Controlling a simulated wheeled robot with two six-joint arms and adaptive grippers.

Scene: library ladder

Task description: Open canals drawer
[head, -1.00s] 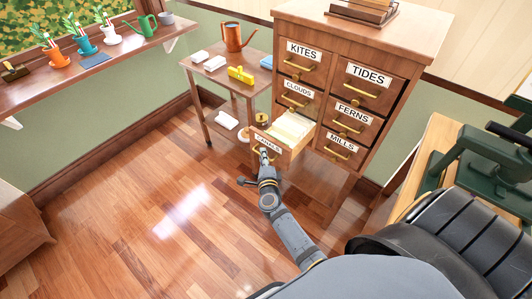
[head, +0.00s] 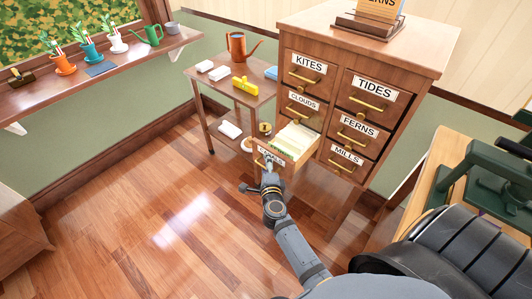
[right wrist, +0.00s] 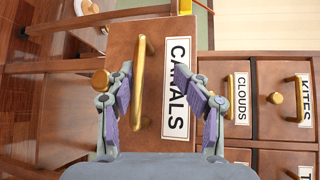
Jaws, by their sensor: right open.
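The canals drawer (head: 272,158) is the bottom left drawer of the wooden cabinet. It stands pulled out, with pale cards (head: 294,140) showing inside. Its front faces my right gripper (head: 268,165), which hides part of its label in the head view. In the right wrist view the CANALS label (right wrist: 177,88) and the brass bar handle (right wrist: 140,75) are clear. My right gripper (right wrist: 152,85) is open there, with the handle between its two fingers. I cannot tell if either finger touches it. My left gripper is not in view.
The cabinet's other drawers, such as CLOUDS (head: 303,103) and MILLS (head: 347,154), are shut. A green machine (head: 492,170) stands at the right. The floor (head: 150,200) at left is clear.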

